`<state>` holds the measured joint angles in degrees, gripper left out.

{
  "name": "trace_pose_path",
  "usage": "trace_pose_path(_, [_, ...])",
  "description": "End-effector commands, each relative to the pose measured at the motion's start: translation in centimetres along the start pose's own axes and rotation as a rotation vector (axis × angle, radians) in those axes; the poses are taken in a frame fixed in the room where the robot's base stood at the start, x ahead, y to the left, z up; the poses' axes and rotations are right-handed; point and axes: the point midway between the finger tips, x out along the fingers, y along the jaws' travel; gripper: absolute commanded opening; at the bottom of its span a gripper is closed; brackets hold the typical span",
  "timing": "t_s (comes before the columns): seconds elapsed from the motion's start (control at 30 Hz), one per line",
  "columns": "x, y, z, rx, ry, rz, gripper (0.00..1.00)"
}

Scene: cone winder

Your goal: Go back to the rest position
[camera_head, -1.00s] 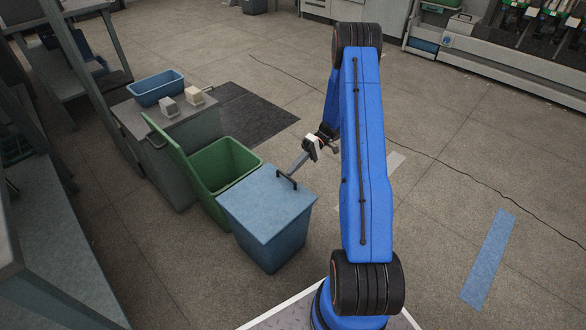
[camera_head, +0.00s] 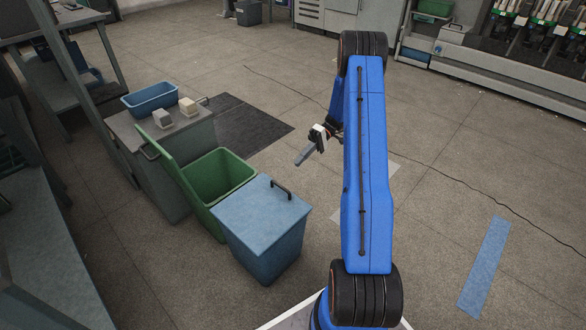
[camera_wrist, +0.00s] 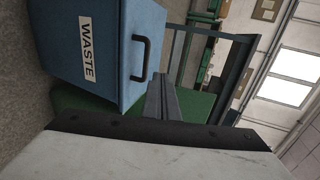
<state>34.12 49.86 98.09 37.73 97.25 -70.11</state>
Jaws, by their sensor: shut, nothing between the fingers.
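My gripper (camera_head: 303,157) is shut and empty in the head view. It hangs in the air above the floor, to the right of the bins and clear of them. In the wrist view its shut fingers (camera_wrist: 164,98) point toward the blue bin (camera_wrist: 90,45), which bears a WASTE label and a black lid handle. In the head view the blue bin (camera_head: 263,238) has its lid closed. My blue arm stretches up the middle of the head view.
A green bin (camera_head: 222,178) with its lid open stands beside the blue bin. A grey cabinet (camera_head: 196,137) behind carries a blue tray (camera_head: 150,98) and two small blocks. A dark mat (camera_head: 250,128) lies on the floor. The floor to the right is mostly clear.

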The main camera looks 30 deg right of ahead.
Motion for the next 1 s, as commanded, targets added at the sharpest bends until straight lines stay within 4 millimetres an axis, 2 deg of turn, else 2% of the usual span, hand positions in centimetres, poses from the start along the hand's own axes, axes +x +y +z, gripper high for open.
trace_pose_path(0.03, [-0.8, 0.1, 0.0, 0.0, 0.002, 0.0, 0.0])
trace_pose_path(0.2, [-2.2, 0.3, -0.1, -0.001, 0.001, 0.0, 0.0])
trace_pose_path(0.47, [-2.6, 0.2, 0.0, 0.0, 0.0, 0.0, 0.0])
trace_pose_path(0.57, [-2.5, -0.5, -0.1, 0.003, -0.006, 0.013, 0.0])
trace_pose_path(0.67, [-2.1, -2.1, -0.1, 0.015, -0.021, 0.048, 0.0])
trace_pose_path(1.0, [0.5, -11.0, 0.5, 0.083, -0.086, 0.252, 0.0])
